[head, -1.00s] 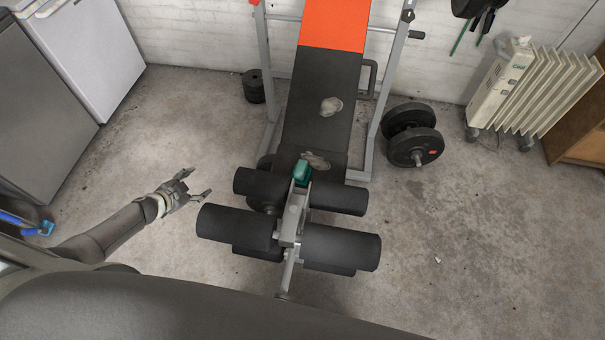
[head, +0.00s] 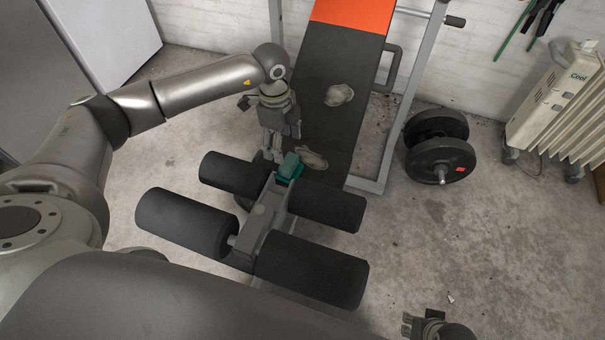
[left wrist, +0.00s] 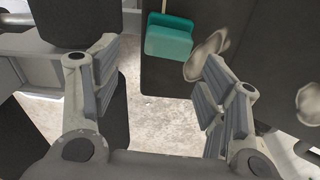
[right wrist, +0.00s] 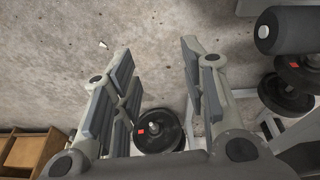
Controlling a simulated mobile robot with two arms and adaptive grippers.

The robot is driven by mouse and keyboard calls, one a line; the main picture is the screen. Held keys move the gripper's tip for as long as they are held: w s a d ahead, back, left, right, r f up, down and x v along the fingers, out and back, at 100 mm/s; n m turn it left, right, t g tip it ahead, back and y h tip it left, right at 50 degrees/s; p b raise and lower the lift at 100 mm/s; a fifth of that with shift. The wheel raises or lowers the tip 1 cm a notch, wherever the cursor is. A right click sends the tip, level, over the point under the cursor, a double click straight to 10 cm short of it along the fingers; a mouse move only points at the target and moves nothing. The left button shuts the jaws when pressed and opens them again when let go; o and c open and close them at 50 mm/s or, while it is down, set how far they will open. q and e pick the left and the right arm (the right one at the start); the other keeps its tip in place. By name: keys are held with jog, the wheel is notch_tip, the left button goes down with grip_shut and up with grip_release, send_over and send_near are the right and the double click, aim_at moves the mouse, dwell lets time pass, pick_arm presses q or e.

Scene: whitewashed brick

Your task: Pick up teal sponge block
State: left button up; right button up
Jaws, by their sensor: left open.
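The teal sponge block (head: 289,167) sits at the near end of the black bench, by the metal leg bracket. My left gripper (head: 272,155) is just left of and beyond it, pointing down, apart from it. In the left wrist view the teal block (left wrist: 168,40) is at the top, beyond the spread fingertips, with nothing between them. My right gripper (head: 410,325) is at the bottom edge of the head view, far from the block. The right wrist view shows its fingers spread and empty over the floor.
The weight bench (head: 335,50) has black foam rollers (head: 314,268) around its near end. Two greyish lumps (head: 339,94) (head: 312,158) lie on the pad, one close to the block. Dumbbell weights (head: 440,160) and a radiator (head: 555,95) stand right.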

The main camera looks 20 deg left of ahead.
aim_at(289, 161)
pick_arm(q)
jog(key=shift+w+d+f+y+b, duration=0.2)
jog(key=shift+w+f+y+b, duration=0.15)
jog(key=shift+w+f, duration=0.1)
jog(key=shift+f, duration=0.3)
notch_tip(289, 161, down, 5)
jog(key=shift+d+f+b, duration=0.1)
jog(key=shift+f+b, duration=0.1)
jog(key=shift+b, duration=0.35)
notch_tip(289, 161, down, 3)
jog(key=shift+d+f+b, duration=0.1)
jog(key=shift+d+b, duration=0.05)
jog(key=shift+b, duration=0.3)
jog(key=shift+w+f, duration=0.1)
jog(key=shift+f, duration=0.55)
jog(key=c, duration=0.7)
pick_arm(e)
notch_tip(289, 161, up, 10)
jog(key=d, duration=0.1)
jog(key=shift+s+t, duration=0.15)
jog(key=shift+t, duration=0.15)
pick_arm(q)
jog(key=shift+o, duration=0.2)
